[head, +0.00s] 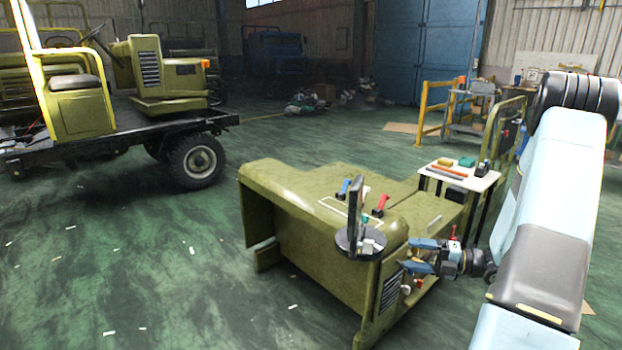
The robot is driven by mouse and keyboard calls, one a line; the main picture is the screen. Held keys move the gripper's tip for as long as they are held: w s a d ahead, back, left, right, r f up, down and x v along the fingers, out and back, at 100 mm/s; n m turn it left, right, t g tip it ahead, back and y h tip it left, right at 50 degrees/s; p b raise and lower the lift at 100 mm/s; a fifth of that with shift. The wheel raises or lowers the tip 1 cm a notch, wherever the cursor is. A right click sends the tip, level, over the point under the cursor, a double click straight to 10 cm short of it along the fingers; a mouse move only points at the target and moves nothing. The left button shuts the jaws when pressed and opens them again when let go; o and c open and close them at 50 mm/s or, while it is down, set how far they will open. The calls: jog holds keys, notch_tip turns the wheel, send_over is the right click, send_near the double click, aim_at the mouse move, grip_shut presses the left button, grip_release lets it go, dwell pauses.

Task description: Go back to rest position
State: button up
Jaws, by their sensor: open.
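My gripper (410,256) is at the right of the olive-green machine body (290,210), close to its front right corner. Its two blue fingers are spread apart and I see nothing between them. My arm comes in from the right edge and reaches down to it. A round dark disc (346,246) with an upright dark plate stands at the corner of the body, just left of the fingers. Whether the fingers touch the body or the disc, I cannot tell.
A small white table (478,180) with several small items stands behind my gripper. Blue-handled and red-handled tools (380,205) are on the body. A yellow railing (432,110) stands farther back. A green truck (150,130) is at left. Open green floor (130,270) lies left and front.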

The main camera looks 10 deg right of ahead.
jog(key=s+a+r+n+g+h, duration=0.9)
jog(key=a+r+n, duration=0.5)
jog(key=n, duration=0.7)
jog(key=s+r+n+t+h, duration=0.7)
jog(key=s+r+n, duration=0.6)
jog(key=n, duration=0.6)
jog(key=shift+s+d+r+n, duration=0.15)
jog(key=shift+d+n, duration=0.15)
jog(key=shift+d, duration=0.15)
